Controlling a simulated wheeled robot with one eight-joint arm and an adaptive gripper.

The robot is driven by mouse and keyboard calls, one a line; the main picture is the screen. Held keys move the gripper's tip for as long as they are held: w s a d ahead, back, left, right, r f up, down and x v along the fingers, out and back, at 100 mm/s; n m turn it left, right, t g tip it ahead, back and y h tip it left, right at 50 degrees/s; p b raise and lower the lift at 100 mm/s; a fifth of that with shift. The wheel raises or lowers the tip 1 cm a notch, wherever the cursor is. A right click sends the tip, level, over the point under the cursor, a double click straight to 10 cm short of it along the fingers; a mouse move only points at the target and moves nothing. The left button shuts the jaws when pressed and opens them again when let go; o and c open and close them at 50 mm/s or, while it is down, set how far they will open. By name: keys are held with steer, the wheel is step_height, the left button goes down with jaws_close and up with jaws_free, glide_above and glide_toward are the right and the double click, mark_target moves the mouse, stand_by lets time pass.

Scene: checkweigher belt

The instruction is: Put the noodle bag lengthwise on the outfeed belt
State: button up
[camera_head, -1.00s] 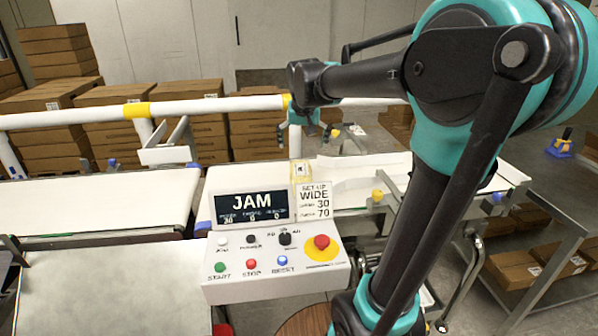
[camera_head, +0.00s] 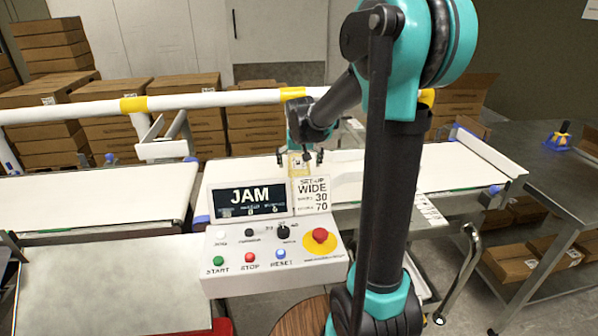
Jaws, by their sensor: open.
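A small yellowish packet (camera_head: 299,166), which looks like the noodle bag, shows just above the top edge of the control panel. Its lower part is hidden behind the panel, so I cannot tell its full shape or how it lies. My gripper (camera_head: 301,158) is open, pointing down at the packet, with a dark finger on either side of it in the picture. I cannot tell whether the fingers touch it. The white belt on the right (camera_head: 462,178), which looks like the outfeed belt, is bare where I see it. My arm hides part of it.
The control panel (camera_head: 273,257) with a display reading JAM stands in front of the belts. A white belt (camera_head: 90,200) lies at left. A white rail with yellow bands (camera_head: 215,101) runs behind. A grey metal table (camera_head: 560,185) stands at right, and stacked cartons fill the back.

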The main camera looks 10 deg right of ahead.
mark_target(299, 166)
steer(key=shift+x, duration=1.8)
steer(key=shift+a, duration=0.1)
steer(key=shift+c, duration=0.3)
steer(key=c, duration=1.7)
